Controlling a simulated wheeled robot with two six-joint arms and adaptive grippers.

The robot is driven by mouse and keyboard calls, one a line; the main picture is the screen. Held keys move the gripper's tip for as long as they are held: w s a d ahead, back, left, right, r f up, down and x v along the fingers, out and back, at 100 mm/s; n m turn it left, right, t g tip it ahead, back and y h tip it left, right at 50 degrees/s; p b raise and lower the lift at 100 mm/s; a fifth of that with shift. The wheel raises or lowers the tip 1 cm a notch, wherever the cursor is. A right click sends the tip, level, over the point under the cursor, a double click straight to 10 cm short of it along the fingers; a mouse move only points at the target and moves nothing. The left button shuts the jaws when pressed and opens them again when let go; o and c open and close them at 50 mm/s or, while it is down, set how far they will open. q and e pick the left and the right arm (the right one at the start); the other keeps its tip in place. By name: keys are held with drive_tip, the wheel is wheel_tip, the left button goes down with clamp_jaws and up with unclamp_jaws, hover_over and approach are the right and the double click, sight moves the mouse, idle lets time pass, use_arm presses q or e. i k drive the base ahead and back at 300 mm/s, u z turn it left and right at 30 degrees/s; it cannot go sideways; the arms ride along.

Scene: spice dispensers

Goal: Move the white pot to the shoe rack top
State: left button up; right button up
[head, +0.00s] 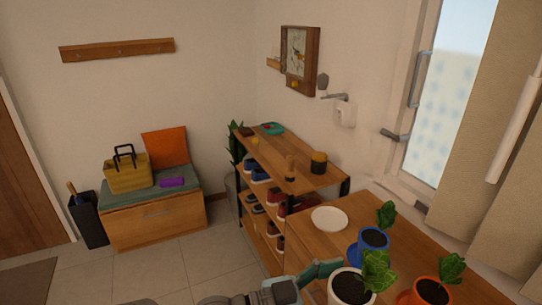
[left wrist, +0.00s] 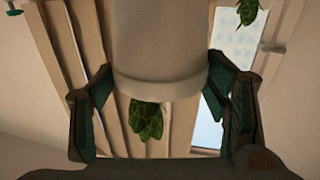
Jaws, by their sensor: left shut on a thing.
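The white pot (head: 351,287), with dark soil and a leafy green plant, is at the bottom of the head view, at the near left edge of the table. My left gripper (head: 322,271) is at its left side and shut on it. In the left wrist view the white pot (left wrist: 158,45) fills the upper middle between the two green-padded fingers of the left gripper (left wrist: 155,85). The shoe rack top (head: 300,163) is a wooden board farther back, beyond the table. My right gripper does not show.
A blue pot (head: 368,246) and an orange pot (head: 428,292) stand close by on the table (head: 400,232), with a white saucer (head: 329,219) near its far edge. The rack top holds a dark jar (head: 319,162), a brown bottle (head: 290,169) and a teal dish (head: 272,128), with bare board between them.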

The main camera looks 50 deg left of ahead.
sight(277, 157)
drive_tip(key=z, duration=0.05)
drive_tip(key=k, duration=0.1)
drive_tip(key=u, duration=2.45)
drive_tip(key=i, duration=2.3)
drive_tip(key=z, duration=3)
